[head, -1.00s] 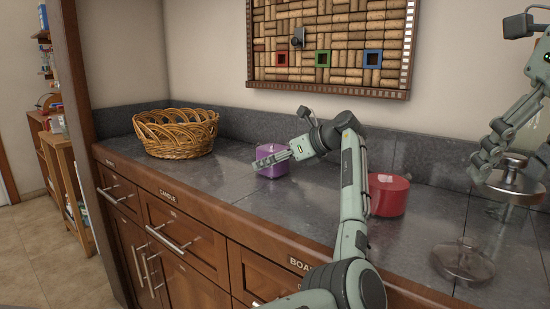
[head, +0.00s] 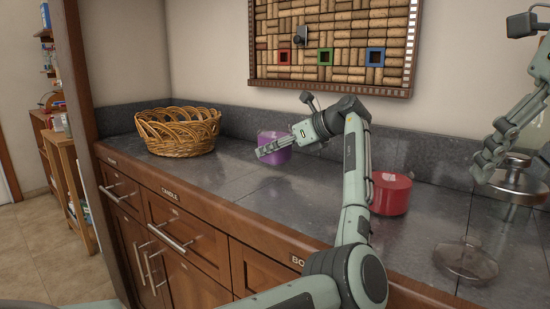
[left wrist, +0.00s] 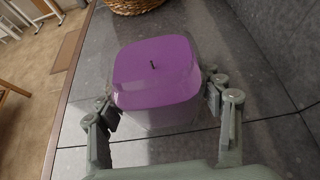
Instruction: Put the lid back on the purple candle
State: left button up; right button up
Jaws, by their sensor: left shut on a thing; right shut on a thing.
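The purple candle (head: 274,157) is at the middle back of the counter. In the left wrist view its purple top (left wrist: 157,72) shows a dark wick and no lid. My left gripper (head: 268,150) is shut on it, with fingers on both sides of its body in the left wrist view (left wrist: 163,112). My right gripper (head: 486,166) is at the right, shut at the rim of a round metallic lid with a knob (head: 517,184), held above the counter. A clear round glass piece (head: 466,263) lies on the counter below; I cannot tell exactly what it is.
A red candle or pot (head: 391,195) stands right of my left forearm. A wicker basket (head: 178,135) stands at the back left. The counter (head: 225,185) is clear between basket and front edge. A cork board (head: 333,45) hangs on the wall behind.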

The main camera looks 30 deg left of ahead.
aim_at(275, 124)
pick_arm(q)
notch_tip(275, 124, up, 7)
jog(key=shift+r, duration=0.15)
dwell(0.7)
